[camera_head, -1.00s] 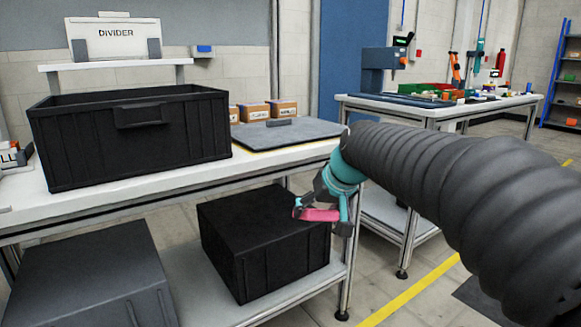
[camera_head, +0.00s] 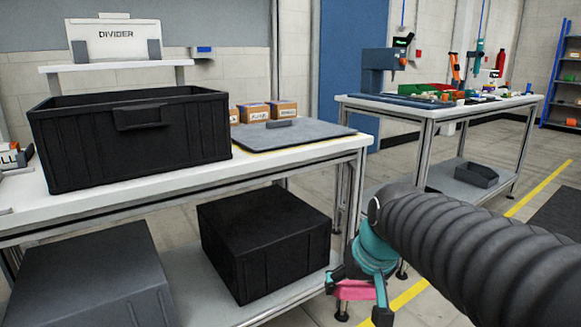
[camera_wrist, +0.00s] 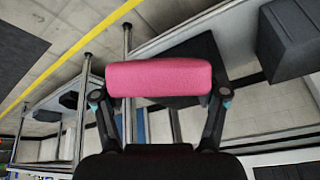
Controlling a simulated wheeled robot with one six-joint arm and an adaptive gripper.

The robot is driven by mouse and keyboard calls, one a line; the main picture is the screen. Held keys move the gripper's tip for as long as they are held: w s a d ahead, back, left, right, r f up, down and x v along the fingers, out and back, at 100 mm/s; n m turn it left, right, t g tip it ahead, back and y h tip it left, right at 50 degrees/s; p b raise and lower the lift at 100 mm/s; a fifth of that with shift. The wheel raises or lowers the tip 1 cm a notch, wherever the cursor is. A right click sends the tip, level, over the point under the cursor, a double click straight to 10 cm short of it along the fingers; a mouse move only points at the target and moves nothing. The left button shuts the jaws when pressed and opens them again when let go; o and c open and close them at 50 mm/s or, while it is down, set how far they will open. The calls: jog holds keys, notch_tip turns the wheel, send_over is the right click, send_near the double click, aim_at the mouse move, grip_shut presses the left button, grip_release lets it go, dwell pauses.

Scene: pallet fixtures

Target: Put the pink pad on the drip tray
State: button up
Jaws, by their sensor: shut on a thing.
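The pink pad (camera_wrist: 160,79) is a soft-looking rectangular block, held across my gripper (camera_wrist: 160,92) between its two fingers in the wrist view. In the head view the pad (camera_head: 355,290) shows below the teal wrist, and my gripper (camera_head: 358,287) is in the air in front of the near bench's right end. The pad touches no surface but the fingers. No label marks the drip tray. A small dark open tray (camera_head: 476,175) sits on the far bench's lower shelf, and a flat grey slab (camera_head: 300,138) lies on the near bench; I cannot tell which it is.
A large black crate (camera_head: 130,145) stands on the near bench (camera_head: 205,180). A black box (camera_head: 265,245) and a grey box (camera_head: 90,285) are below it. The far bench (camera_head: 435,110) holds several tools and parts. Open floor with a yellow line (camera_head: 525,200) lies to the right.

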jog(key=s+d+f, duration=0.2)
jog(key=s, duration=0.4)
jog(key=s+d+f+h, duration=0.1)
jog(key=s+d, duration=0.1)
jog(key=s, duration=0.5)
jog(key=shift+s+d+f+m+t+p, duration=0.15)
jog(key=shift+s+f+m+t+p, duration=0.15)
jog(key=shift+f, duration=0.1)
